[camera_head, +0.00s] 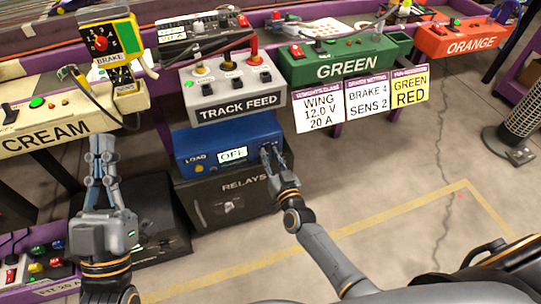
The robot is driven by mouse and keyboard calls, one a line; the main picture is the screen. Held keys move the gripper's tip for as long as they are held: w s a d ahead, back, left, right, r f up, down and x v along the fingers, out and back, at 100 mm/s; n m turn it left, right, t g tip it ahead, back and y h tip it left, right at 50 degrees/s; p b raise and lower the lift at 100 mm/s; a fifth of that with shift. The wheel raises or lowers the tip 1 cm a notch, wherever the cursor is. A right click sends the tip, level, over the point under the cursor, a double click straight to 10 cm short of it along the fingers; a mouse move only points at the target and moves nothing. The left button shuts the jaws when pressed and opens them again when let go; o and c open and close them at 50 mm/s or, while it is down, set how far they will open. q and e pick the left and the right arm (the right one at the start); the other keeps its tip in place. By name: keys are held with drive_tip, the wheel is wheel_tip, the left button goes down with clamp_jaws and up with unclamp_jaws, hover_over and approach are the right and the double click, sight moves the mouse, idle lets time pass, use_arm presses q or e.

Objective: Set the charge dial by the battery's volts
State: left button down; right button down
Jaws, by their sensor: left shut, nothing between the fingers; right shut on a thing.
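A blue unit (200,141) stands on the black relays box, with a lit display reading "OFF" (232,154) and a "LOAD" label beside a small yellow button. My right gripper (270,152) is shut at the right of its front face, on what seems to be the unit's dial; the fingers hide the dial and its marks. My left gripper (103,145) is shut and empty, pointing up in front of the cream station, apart from the unit. A white card (318,110) reads "WING 12.0 V 20 A". No battery is clearly identifiable.
The grey track feed box (230,88) with levers sits just above the blue unit. The relays box (230,200) is below it. Cream (65,120), green (338,62) and orange (462,40) stations line the bench. Open floor lies to the right.

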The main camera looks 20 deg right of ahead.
drive_tip(key=m, duration=0.2)
drive_tip(key=shift+m, duration=0.4)
drive_tip(key=m, duration=0.2)
drive_tip(key=shift+m, duration=0.3)
drive_tip(key=m, duration=0.2)
drive_tip(key=shift+d+m, duration=0.1)
drive_tip(key=shift+m, duration=0.3)
use_arm(q)
drive_tip(key=shift+s, duration=0.1)
use_arm(e)
drive_tip(key=shift+m, duration=0.6)
use_arm(q)
drive_tip(key=shift+r, duration=0.2)
use_arm(e)
drive_tip(key=c, duration=1.2)
unclamp_jaws()
drive_tip(key=shift+o, duration=0.2)
use_arm(q)
drive_tip(key=shift+f, duration=0.15)
